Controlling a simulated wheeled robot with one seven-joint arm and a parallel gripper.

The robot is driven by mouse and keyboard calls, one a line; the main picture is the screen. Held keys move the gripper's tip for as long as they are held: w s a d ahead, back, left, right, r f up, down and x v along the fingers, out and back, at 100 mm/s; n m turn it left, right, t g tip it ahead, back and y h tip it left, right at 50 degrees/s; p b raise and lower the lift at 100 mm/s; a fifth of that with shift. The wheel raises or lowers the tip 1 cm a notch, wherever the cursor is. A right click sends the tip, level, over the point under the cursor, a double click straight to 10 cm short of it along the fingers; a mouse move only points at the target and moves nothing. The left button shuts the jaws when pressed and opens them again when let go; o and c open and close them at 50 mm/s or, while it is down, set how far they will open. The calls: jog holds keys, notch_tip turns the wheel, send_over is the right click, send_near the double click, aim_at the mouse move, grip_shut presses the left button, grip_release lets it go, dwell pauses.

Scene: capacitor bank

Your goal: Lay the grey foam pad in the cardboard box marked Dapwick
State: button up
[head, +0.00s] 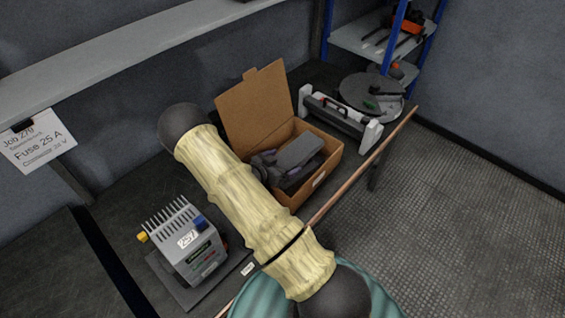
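An open cardboard box (326,165) stands on the dark bench with its lid flap (255,108) raised at the back. My gripper (272,166) seems to be at the left of the box opening, with dark parts and purplish patches.
A grey finned unit (186,245) marked 257 stands on a dark plate at the front left. A grey-and-white frame (342,118) and a round dark tray (370,95) stand behind the box. A copper-coloured edge (360,165) runs along the bench. A shelf overhangs at upper left.

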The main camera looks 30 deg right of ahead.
jog(key=shift+s+a+f, duration=0.1)
jog(key=shift+s+f, duration=0.2)
jog(key=shift+f, duration=0.3)
jog(key=shift+r+p, duration=0.55)
jog(key=b+v, duration=0.1)
jog(key=v, duration=0.6)
jog(key=shift+r, duration=0.4)
